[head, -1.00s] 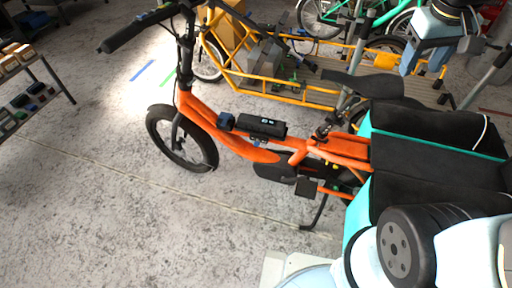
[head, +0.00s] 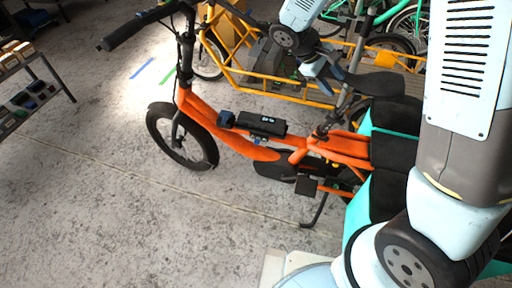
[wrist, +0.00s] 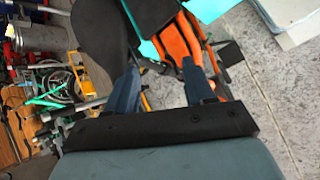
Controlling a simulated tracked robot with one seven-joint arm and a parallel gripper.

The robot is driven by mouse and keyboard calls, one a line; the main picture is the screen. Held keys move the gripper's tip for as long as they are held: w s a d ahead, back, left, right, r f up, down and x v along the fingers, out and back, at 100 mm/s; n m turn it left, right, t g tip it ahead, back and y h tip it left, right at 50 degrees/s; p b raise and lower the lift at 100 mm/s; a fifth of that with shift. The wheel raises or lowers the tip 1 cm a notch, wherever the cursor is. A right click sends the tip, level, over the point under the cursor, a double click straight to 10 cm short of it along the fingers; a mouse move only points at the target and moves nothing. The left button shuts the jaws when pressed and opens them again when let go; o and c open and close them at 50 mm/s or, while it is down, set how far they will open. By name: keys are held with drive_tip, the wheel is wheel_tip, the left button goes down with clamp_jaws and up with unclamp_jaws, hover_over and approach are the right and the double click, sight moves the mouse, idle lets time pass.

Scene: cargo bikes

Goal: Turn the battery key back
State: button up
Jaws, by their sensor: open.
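The orange cargo bike (head: 235,138) stands upright on the concrete floor. A black battery box (head: 260,123) with a small lit display sits on its low frame tube. A small blue part (head: 258,140) shows just under the box; I cannot tell whether it is the battery key. My gripper (head: 330,80) is raised in front of the yellow bike, up and to the right of the battery and apart from it. In the wrist view my gripper (wrist: 160,82) is open and empty, with part of the orange frame (wrist: 178,45) beyond its fingers.
The black saddle (head: 374,84) and teal-sided cargo box (head: 358,236) are to the right of the battery. A yellow cargo bike (head: 290,97) stands behind. A shelf (head: 36,98) is at left. Floor (head: 130,215) before the bike is clear.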

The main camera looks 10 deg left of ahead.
drive_tip(key=a+f+n+t+h, duration=0.1)
drive_tip(key=a+f+n+t, duration=0.35)
drive_tip(key=a+f, duration=0.5)
drive_tip(key=a+f+n+t+h, duration=0.2)
drive_tip(key=a+f+n+t, duration=0.35)
drive_tip(key=f, duration=0.65)
drive_tip(key=s+a+f+n+t+y, duration=0.4)
drive_tip(key=a+f+n, duration=0.3)
drive_tip(key=f, duration=0.4)
drive_tip(key=n+t+y, duration=0.2)
drive_tip(key=n+y, duration=0.3)
drive_tip(key=n, duration=0.2)
approach(257, 141)
drive_tip(key=w, duration=0.7)
drive_tip(key=shift+d+f+y, duration=0.3)
drive_tip(key=shift+d+y, duration=0.1)
drive_tip(key=shift+d, duration=0.05)
drive_tip(key=shift+c, duration=0.5)
drive_tip(key=c, duration=0.9)
drive_tip(key=shift+d, duration=0.2)
drive_tip(key=shift+a, duration=0.1)
